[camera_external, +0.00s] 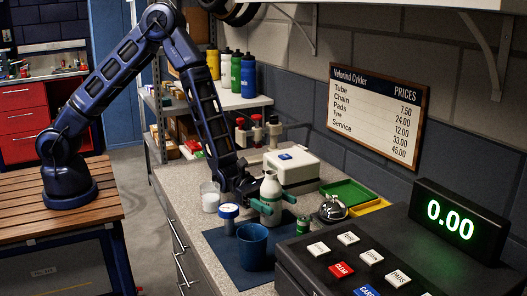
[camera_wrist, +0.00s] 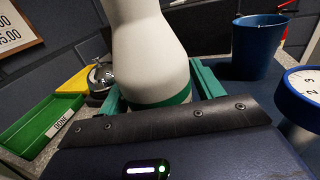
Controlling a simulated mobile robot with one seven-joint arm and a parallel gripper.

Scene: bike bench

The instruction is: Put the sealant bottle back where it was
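The sealant bottle (camera_external: 270,190) is white with a narrow neck and a green band low down. It stands upright over the back of the dark blue mat (camera_external: 225,252). In the wrist view the bottle (camera_wrist: 148,50) fills the gap between the two green fingers of my gripper (camera_wrist: 158,95). The fingers lie along both sides of its lower body and appear to be closed on it. In the external view my gripper (camera_external: 275,203) reaches it from behind. I cannot tell whether its base touches the mat.
A blue cup (camera_external: 252,248) and a blue-and-white dial (camera_external: 229,212) stand close by. A small green container (camera_external: 303,225), a bell (camera_external: 333,210), green (camera_external: 348,191) and yellow (camera_external: 370,207) trays are to the right. A white box (camera_external: 291,170) is behind; the black register (camera_external: 300,262) is in front.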

